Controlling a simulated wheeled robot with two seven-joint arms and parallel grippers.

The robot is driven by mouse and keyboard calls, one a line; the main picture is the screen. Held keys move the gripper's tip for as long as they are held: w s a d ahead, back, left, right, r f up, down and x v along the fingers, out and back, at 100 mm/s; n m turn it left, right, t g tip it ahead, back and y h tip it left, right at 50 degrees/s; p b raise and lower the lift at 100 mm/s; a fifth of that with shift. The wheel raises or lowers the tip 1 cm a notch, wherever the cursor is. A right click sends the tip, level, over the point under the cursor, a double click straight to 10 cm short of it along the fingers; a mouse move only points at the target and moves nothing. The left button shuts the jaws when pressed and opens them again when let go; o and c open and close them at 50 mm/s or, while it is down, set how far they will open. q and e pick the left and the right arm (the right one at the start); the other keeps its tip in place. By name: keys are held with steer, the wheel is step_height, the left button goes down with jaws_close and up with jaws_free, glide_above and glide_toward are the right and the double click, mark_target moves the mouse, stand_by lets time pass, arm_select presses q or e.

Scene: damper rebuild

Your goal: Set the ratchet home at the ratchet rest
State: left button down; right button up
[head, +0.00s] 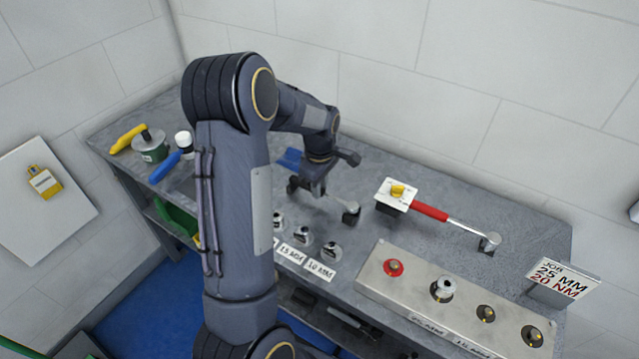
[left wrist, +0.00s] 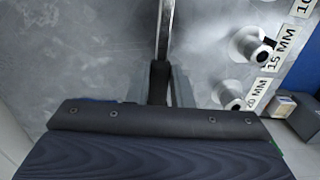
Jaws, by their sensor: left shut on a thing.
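The ratchet has a dark handle and a thin silver shaft, which shows in the left wrist view (left wrist: 165,28). In the head view its round silver head (head: 351,206) is at the right end, over a small dark block or part. I cannot tell whether they touch. My left gripper (head: 312,190) is shut on the handle, low over the grey bench; in the wrist view the handle (left wrist: 159,82) is between the fingers (left wrist: 158,88). No part is clearly marked as the ratchet rest. My right gripper is not in view.
Sockets on posts (head: 303,236) stand in front with size labels (head: 293,254). A metal panel (head: 380,289) has a red button and several round fittings. A job sign (head: 562,278) reads 25 MM, 20 NM.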

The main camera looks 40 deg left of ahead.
arm_select(q)
steer(key=shift+f, duration=0.35)
steer(key=c, duration=1.2)
jaws_free()
steer(key=shift+r+b, duration=0.35)
steer(key=shift+r, duration=3.6)
